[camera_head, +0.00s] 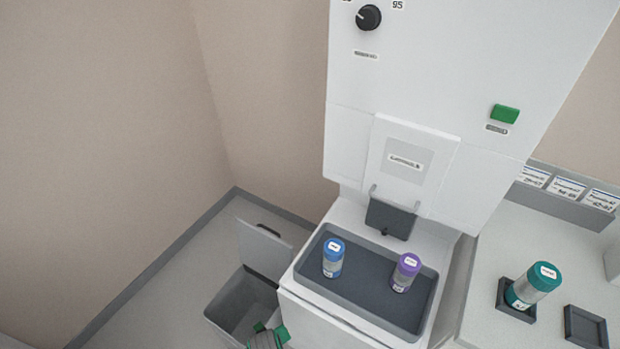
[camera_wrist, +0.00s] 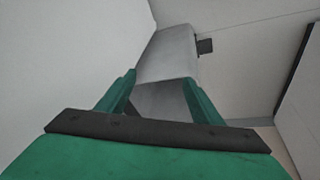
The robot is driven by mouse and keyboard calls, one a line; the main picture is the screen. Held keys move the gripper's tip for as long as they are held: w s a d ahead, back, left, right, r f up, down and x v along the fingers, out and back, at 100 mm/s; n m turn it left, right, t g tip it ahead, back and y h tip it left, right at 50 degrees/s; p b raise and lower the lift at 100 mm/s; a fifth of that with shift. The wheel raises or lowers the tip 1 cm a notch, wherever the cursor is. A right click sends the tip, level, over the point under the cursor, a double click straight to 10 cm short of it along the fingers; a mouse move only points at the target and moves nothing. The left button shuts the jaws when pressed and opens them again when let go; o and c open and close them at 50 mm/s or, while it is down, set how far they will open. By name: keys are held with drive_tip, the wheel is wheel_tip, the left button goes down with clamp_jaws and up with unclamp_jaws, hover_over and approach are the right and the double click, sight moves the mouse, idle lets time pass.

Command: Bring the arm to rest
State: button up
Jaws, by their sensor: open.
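My gripper (camera_head: 270,331) is at the bottom edge of the head view, low beside the white machine and over the front right part of the grey bin. Its green fingertips are apart. In the wrist view my gripper (camera_wrist: 158,80) shows two green fingers spread apart with nothing held between them. Most of my arm is out of the head view.
The open grey bin (camera_head: 226,305) stands left of the machine (camera_head: 345,130). The machine's dark tray (camera_head: 365,285) holds a blue-capped tube (camera_head: 333,262) and a purple-capped tube (camera_head: 404,276). A teal-capped tube (camera_head: 532,286) leans in a square holder on the right counter (camera_head: 500,250).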

drive_tip(key=s+d+r+m+t, duration=0.3)
drive_tip(key=s+d+r+t, duration=0.3)
drive_tip(key=s+d, duration=0.5)
drive_tip(key=s+r+m+t, duration=0.1)
drive_tip(key=s+r, duration=0.3)
drive_tip(key=r, duration=0.4)
drive_tip(key=s+d+r+m+t, duration=0.1)
drive_tip(key=s+r, duration=0.3)
drive_tip(key=r, duration=0.5)
drive_tip(key=s+d+r+m+t, duration=0.1)
drive_tip(key=s+r+t, duration=0.2)
drive_tip(key=r, duration=0.5)
drive_tip(key=shift+s+r+m+t+h, duration=0.15)
drive_tip(key=shift+s+m+t+h, duration=0.2)
drive_tip(key=shift+s, duration=0.4)
drive_tip(key=c, duration=0.7)
drive_tip(key=shift+w+a, duration=0.1)
drive_tip(key=shift+a, duration=0.05)
drive_tip(key=shift+c, duration=0.2)
